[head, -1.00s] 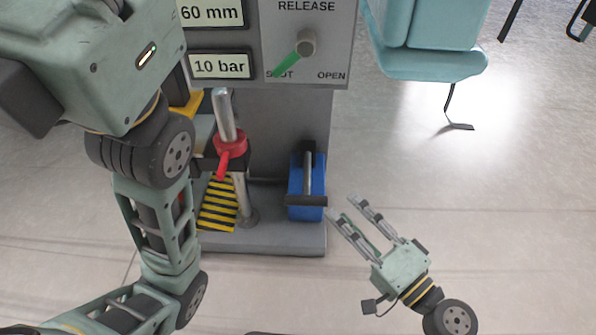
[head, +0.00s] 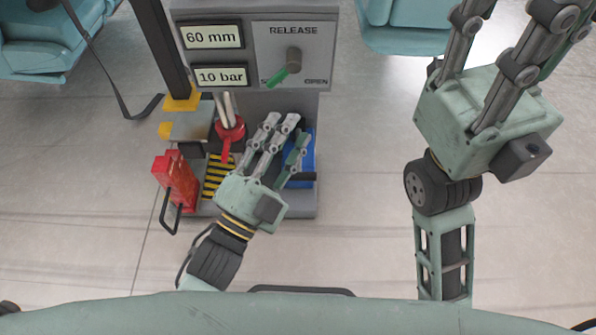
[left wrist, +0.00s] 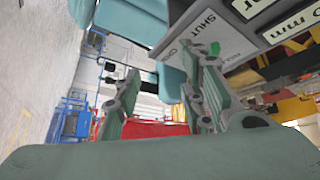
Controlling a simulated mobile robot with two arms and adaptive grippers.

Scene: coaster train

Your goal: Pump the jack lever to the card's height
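The jack's grey panel (head: 262,88) shows 60 mm and 10 bar displays and a RELEASE knob with a green lever (head: 279,76) pointing toward SHUT. A red collar with a red arm (head: 229,132) sits on the metal post. The blue pump unit (head: 309,148) at the right of the base is mostly hidden behind my left gripper (head: 286,130), whose fingers are spread and hold nothing visible. Contact cannot be told. The left wrist view shows these fingers apart (left wrist: 165,95), with the panel (left wrist: 215,28) above. My right gripper (head: 520,28) is raised at upper right, fingers apart, tips cut off.
A red block with a black handle (head: 176,182) stands left of the base, near a yellow-and-black striped plate (head: 217,176). Teal seats (head: 400,30) stand behind at both sides. The floor (head: 360,200) between the jack and my right arm is clear.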

